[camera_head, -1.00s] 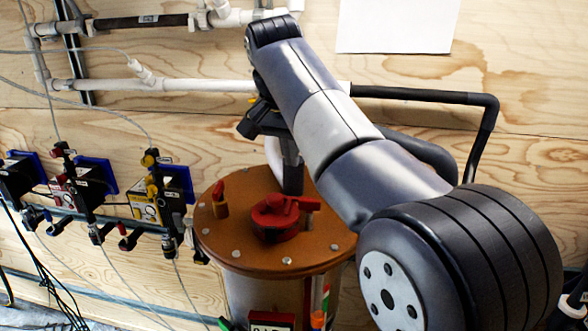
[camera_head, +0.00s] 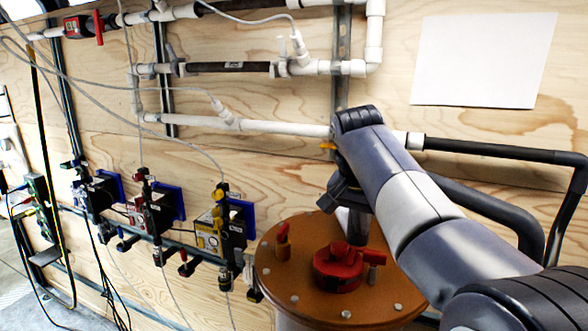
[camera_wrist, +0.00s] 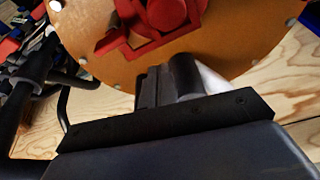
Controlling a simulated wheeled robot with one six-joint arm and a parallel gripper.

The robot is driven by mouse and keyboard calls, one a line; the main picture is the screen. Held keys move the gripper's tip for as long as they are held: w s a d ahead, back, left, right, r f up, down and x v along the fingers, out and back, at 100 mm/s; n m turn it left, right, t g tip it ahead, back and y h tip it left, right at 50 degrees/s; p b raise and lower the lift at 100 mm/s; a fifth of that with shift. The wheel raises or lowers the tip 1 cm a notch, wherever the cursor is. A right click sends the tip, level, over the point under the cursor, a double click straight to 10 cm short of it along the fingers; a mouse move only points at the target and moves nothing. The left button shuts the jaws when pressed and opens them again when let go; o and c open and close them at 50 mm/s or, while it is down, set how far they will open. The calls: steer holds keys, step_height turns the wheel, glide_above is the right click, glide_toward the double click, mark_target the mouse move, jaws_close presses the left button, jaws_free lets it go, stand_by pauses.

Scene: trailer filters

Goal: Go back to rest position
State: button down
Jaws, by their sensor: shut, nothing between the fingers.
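My arm reaches from the lower right of the head view up toward the plywood wall. My gripper (camera_head: 357,236) hangs from the wrist, over the back part of the brown round filter lid (camera_head: 286,300). Its fingers are together with nothing between them. A red valve handle (camera_head: 338,268) sits on the lid, in front of the gripper and apart from it as far as I can tell. In the wrist view, my gripper (camera_wrist: 168,82) points toward the lid (camera_wrist: 235,45) and the red handle (camera_wrist: 165,15).
White and black pipes (camera_head: 235,124) run along the wall behind the arm. Several small pumps (camera_head: 222,230) with hoses are on a rail at left. A white sheet (camera_head: 485,60) is on the wall at upper right.

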steer(key=x, duration=0.4)
steer(key=shift+a, duration=0.8)
steer(key=shift+d, duration=0.1)
